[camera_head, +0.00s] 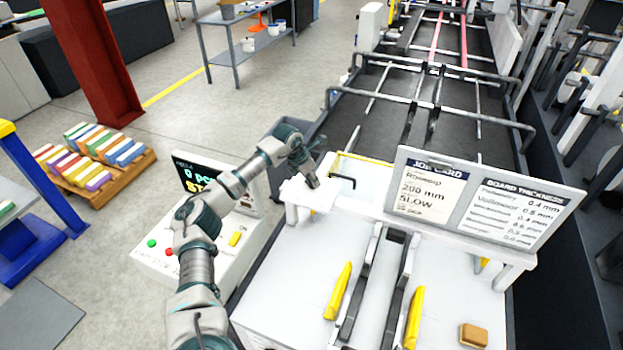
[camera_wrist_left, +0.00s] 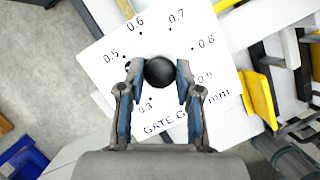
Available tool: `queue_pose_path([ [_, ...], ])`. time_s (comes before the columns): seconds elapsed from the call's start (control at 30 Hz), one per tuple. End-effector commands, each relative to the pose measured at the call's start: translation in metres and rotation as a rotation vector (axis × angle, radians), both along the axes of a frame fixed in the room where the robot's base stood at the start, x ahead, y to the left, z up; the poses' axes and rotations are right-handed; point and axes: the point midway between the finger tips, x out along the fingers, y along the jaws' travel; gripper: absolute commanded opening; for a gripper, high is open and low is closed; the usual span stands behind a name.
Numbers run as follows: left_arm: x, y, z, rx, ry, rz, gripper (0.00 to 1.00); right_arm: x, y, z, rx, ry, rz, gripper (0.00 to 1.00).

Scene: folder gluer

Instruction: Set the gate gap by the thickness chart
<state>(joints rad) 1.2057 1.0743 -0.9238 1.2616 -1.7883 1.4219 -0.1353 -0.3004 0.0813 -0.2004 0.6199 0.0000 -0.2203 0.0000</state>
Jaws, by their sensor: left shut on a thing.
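The gate gap dial plate (camera_wrist_left: 180,40) is white, with printed marks including 0.3, 0.5, 0.6, 0.7, 0.8 and 0.9 and the words "GATE GAP mm", partly covered by my fingers. A round black knob (camera_wrist_left: 160,71) sits in its middle; I see no pointer on it. My left gripper (camera_head: 313,184) reaches down to the plate, with its two fingers on either side of the knob and shut on it. The board thickness chart (camera_head: 512,222) stands at the right, listing board names with mm values. The job card (camera_head: 431,188) beside it reads 200 mm and SLOW. My right gripper is not in view.
Yellow guides (camera_head: 338,290) and a tan block (camera_head: 473,335) are on the white machine bed. A bent black handle (camera_head: 343,180) lies just right of my gripper.

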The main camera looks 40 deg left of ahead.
Motion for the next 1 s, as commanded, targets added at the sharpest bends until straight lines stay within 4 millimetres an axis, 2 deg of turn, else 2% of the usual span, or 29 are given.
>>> queue_pose_path([
  [0.63, 0.001, 0.003, 0.003, -0.002, -0.006, -0.054, 0.0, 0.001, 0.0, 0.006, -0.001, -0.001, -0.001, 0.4],
  [1.0, 0.002, 0.004, 0.005, -0.001, -0.006, -0.313, 0.0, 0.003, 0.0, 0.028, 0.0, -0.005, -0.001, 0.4],
])
